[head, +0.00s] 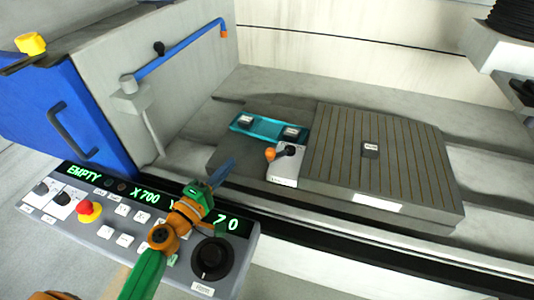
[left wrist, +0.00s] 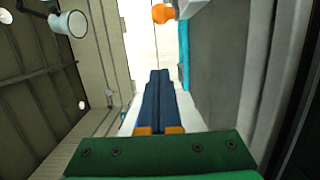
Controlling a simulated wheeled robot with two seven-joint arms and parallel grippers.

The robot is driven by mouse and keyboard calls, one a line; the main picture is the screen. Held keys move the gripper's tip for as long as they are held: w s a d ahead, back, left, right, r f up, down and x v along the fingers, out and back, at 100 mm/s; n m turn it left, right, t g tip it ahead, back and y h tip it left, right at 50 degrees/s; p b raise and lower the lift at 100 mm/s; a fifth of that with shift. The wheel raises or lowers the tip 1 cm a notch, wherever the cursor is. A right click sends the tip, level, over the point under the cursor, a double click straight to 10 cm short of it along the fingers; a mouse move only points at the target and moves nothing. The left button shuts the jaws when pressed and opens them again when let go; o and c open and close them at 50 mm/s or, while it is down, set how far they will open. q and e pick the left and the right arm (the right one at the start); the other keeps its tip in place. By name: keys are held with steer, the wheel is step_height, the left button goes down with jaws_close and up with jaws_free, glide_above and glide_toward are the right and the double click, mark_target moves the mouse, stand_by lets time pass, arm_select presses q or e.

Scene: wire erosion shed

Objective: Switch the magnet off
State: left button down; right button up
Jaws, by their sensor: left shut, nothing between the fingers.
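The magnet is a grey slatted plate (head: 410,165) on the machine bed in the head view. At its left front corner sits a light grey switch box (head: 285,174) with a short black lever ending in an orange knob (head: 270,154). The knob points left. In the left wrist view the orange knob (left wrist: 161,13) shows at the top, beyond the fingertips. My left gripper (head: 224,170) is shut and empty, left of the knob and apart from it. Its blue fingers (left wrist: 159,76) are together in the left wrist view. My right gripper is not in view.
A control panel (head: 112,212) with displays, a red button (head: 86,208) and a black dial (head: 211,259) lies below my left arm. A teal bar (head: 258,124) lies behind the switch box. A blue pipe (head: 180,50) stands behind.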

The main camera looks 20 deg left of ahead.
mark_target(281, 151)
arm_select(q)
steer(key=shift+w+f, duration=0.1)
steer(key=shift+f, duration=0.25)
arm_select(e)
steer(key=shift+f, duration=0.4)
arm_select(q)
steer(key=x, duration=0.9)
steer(key=shift+w+p, duration=0.1)
steer(key=shift+p, duration=0.3)
steer(key=d, duration=0.1)
steer(key=s+d+p, duration=0.1)
steer(key=d, duration=0.1)
steer(key=shift+s+d+p, duration=0.3)
steer(key=shift+d, duration=0.05)
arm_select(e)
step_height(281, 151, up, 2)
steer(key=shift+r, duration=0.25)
arm_select(q)
steer(key=shift+w, duration=0.1)
